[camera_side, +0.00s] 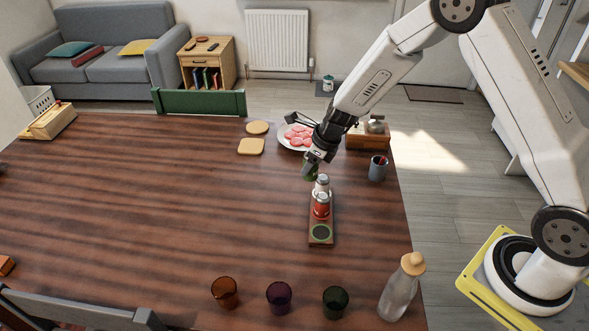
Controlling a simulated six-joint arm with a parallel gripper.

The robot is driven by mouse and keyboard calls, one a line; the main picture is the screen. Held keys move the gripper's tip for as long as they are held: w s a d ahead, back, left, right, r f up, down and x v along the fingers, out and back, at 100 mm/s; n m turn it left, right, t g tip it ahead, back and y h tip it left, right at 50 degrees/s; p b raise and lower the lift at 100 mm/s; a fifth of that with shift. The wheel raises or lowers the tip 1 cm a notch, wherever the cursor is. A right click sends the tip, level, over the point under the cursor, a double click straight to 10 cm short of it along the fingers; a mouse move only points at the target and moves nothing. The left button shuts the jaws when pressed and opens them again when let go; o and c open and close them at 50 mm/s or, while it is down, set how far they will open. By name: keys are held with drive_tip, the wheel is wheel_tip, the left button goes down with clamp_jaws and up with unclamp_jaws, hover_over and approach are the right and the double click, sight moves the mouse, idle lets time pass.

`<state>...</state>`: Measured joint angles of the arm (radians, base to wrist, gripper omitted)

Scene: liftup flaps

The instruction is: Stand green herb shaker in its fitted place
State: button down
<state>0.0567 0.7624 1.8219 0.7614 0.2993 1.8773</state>
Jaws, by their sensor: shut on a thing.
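The green herb shaker (309,173) is in my gripper (315,160), which is shut on it just beyond the far end of a narrow wooden rack (313,243). The shaker is mostly hidden by the jaws, so I cannot tell its exact tilt or whether it touches the table. The rack holds a white-bodied shaker (322,184) at its far end and a red shaker (321,206) in the middle, both upright with metallic tops. The near end of the rack has an empty round place with a green ring (320,233).
A plate of pink slices (297,137) and a wooden box (368,136) stand behind my gripper. A grey cup (377,168) is to the right. Coloured glasses (279,296) and a corked bottle (399,288) line the near edge. The table left of the rack is clear.

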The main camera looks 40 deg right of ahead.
drive_tip(key=shift+s, duration=0.2)
idle(0.6)
drive_tip(key=shift+s+a+n, duration=0.1)
drive_tip(key=shift+s+n, duration=0.6)
drive_tip(key=shift+s, duration=0.3)
drive_tip(key=s+a+n+g+y, duration=0.2)
drive_tip(key=s+n+g, duration=0.2)
drive_tip(key=s+n, duration=0.9)
drive_tip(key=s+r, duration=0.1)
drive_tip(key=s, duration=0.7)
drive_tip(key=shift+s+a+g, duration=0.2)
drive_tip(key=shift+a+g, duration=0.1)
drive_tip(key=shift+a, duration=0.1)
drive_tip(key=shift+w, duration=0.1)
drive_tip(key=w+f, duration=0.3)
drive_tip(key=w, duration=0.1)
drive_tip(key=w+f, duration=0.2)
drive_tip(key=w, duration=0.2)
drive_tip(key=w+a+f, duration=0.1)
drive_tip(key=w+f, duration=0.2)
drive_tip(key=w, duration=0.1)
drive_tip(key=shift+w+a+f, duration=0.1)
drive_tip(key=shift+w+f, duration=0.15)
drive_tip(key=shift+f, duration=0.05)
drive_tip(key=shift+w+f, duration=0.35)
drive_tip(key=shift+f, duration=0.05)
